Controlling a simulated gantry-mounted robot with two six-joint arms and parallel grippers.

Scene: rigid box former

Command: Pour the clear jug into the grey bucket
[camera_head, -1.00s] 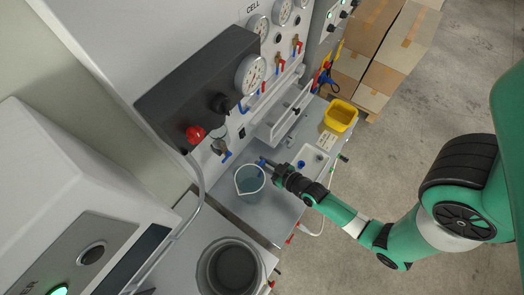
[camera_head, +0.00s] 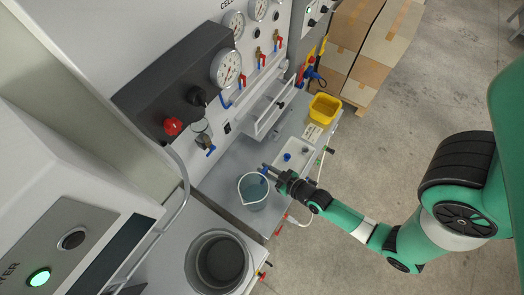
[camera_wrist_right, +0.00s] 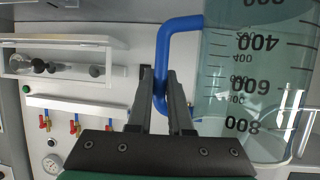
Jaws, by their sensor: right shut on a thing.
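The clear jug (camera_head: 253,191) shows in the head view with bluish liquid in it, its mouth facing up. It appears about upright. Its blue handle (camera_wrist_right: 163,75) and marked clear wall (camera_wrist_right: 255,90) fill the right half of the right wrist view. My right gripper (camera_head: 268,172) is shut on the handle; its fingers (camera_wrist_right: 163,85) lie on both sides of the blue bar. Whether the jug's base touches the bench cannot be told. The grey bucket (camera_head: 221,236) stands at the bottom of the head view, below and left of the jug, open at the top. My left gripper is not in view.
A wall panel with gauges (camera_head: 226,68), red valves and a tap (camera_head: 203,135) rises behind the bench (camera_head: 222,172). A yellow bin (camera_head: 325,108) and a white tray (camera_head: 292,155) stand right of the jug. A white machine (camera_head: 60,190) is at the left.

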